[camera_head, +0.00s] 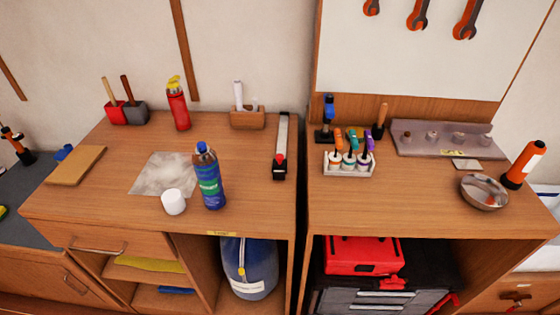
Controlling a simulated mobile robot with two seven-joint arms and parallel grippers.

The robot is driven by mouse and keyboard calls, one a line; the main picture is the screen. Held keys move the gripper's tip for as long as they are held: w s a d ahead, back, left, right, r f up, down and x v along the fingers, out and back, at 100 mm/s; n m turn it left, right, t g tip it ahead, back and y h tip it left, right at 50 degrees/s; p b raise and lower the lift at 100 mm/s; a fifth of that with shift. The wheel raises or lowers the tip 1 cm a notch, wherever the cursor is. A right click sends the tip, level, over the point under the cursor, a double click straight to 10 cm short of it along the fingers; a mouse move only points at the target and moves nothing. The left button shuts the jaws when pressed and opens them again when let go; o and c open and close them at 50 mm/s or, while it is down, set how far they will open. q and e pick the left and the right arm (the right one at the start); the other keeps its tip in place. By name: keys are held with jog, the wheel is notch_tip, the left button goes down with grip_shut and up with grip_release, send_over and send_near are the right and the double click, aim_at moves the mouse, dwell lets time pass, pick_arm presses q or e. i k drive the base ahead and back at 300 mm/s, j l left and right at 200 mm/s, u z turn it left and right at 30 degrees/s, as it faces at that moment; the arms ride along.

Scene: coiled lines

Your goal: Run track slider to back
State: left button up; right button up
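The track (282,135) is a narrow dark strip with a light grey inner face. It lies lengthwise from front to back near the right edge of the left wooden bench. A red slider (280,160) sits near the front end of the track. Neither of my grippers shows in the head view.
A blue-green bottle (211,182) and white cup (173,202) stand left of the track on the left bench (255,204). A wooden holder (247,119) stands behind them. Bare wood surrounds the track's left side.

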aim_at(279, 163)
jog(key=j+z, duration=0.2)
jog(key=z, duration=0.2)
jog(key=i+j+z, duration=0.1)
jog(key=j+z, duration=0.35)
jog(key=z, duration=0.3)
